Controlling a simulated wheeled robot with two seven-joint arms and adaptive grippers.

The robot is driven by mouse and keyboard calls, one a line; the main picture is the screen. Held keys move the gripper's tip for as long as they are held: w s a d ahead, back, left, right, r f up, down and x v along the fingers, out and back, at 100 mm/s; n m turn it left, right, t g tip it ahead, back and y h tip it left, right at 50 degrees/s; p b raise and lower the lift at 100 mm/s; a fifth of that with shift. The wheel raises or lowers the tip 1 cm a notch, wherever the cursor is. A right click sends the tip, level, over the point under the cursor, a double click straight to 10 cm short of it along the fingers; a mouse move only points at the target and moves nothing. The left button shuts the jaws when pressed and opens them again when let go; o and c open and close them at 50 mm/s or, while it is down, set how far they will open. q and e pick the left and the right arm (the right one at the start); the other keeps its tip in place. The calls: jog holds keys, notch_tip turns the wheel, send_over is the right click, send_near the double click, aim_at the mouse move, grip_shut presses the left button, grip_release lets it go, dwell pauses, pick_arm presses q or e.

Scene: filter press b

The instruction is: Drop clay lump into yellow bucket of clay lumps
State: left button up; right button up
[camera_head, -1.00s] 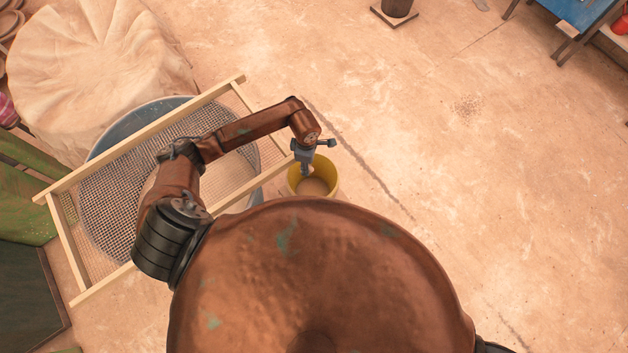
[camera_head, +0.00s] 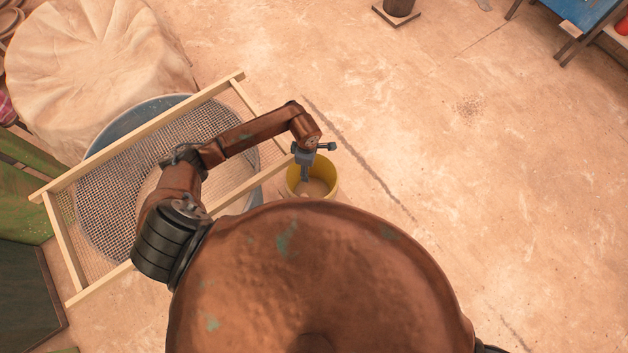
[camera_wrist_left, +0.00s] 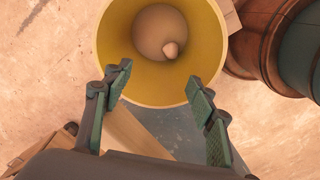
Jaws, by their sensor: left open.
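The yellow bucket (camera_head: 332,189) stands on the floor just in front of my body, and its open mouth fills the upper middle of the left wrist view (camera_wrist_left: 112,50). Inside is a pale, round brownish surface. A small pale clay lump (camera_wrist_left: 170,49) shows against the edge of that surface, apart from my fingers; I cannot tell whether it rests or is in the air. My left gripper (camera_wrist_left: 160,75) is open and empty above the bucket's near rim, pointing down into it in the head view (camera_head: 305,180). My right gripper is not in view.
A wood-framed mesh screen (camera_head: 145,130) lies over a blue-grey tub (camera_head: 130,122) left of the bucket. A cloth-covered round thing (camera_head: 95,70) stands behind it. Blue furniture (camera_head: 585,12) is far right. The floor right of the bucket is clear.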

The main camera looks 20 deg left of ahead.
pick_arm(q)
notch_tip(320, 180, up, 12)
dwell(0.6)
dwell(0.5)
